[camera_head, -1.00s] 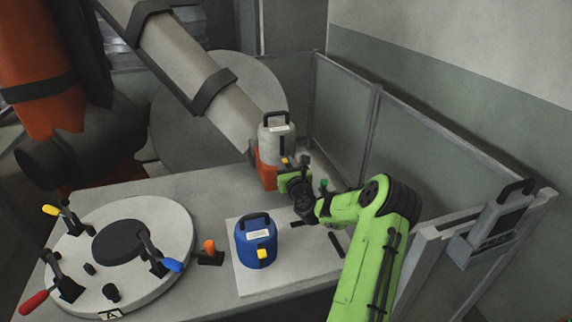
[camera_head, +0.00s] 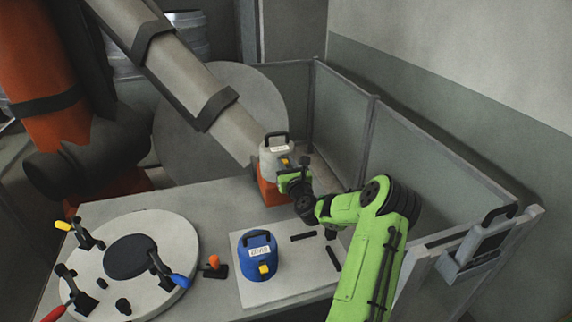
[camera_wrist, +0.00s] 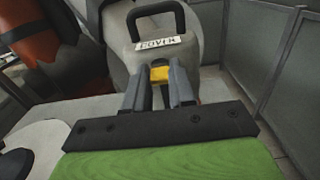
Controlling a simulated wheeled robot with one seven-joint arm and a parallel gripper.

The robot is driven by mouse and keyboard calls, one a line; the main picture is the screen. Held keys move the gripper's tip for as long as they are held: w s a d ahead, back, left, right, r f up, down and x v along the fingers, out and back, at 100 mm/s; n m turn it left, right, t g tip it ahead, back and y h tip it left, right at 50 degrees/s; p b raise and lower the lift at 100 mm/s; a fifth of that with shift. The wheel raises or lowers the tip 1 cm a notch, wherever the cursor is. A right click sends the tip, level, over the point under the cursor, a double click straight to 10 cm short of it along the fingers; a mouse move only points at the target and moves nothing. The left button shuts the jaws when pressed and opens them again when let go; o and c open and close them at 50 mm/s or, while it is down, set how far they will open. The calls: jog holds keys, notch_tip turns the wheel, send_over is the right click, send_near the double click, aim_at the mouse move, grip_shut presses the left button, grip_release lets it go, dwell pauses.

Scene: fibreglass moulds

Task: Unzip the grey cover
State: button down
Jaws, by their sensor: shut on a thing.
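The grey cover (camera_head: 270,161) has a black top handle, a white label and a yellow zip tab (camera_head: 284,162). It sits at the back of the table over an orange body (camera_head: 270,194). In the wrist view the cover (camera_wrist: 150,61) fills the upper middle, its label readable as "COVER". My gripper (camera_wrist: 160,85) is shut on the yellow tab (camera_wrist: 160,74), with a grey finger on each side. In the head view my gripper (camera_head: 293,177) is at the cover's right front. The zip line itself is not clear.
A blue cover (camera_head: 259,250) with its own yellow tab stands on a pale board (camera_head: 295,291). A round mould (camera_head: 170,250) with several clamps lies left. An orange-knobbed clamp (camera_head: 214,266) is between them. A thick grey tube (camera_head: 190,80) hangs above; grey panels (camera_head: 410,145) close the right.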

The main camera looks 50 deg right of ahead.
jog(key=c, duration=0.9)
grip_release()
jog(key=b+v, duration=0.6)
jog(key=v, duration=0.9)
jog(key=shift+s+a, duration=0.15)
jog(key=shift+s, duration=0.25)
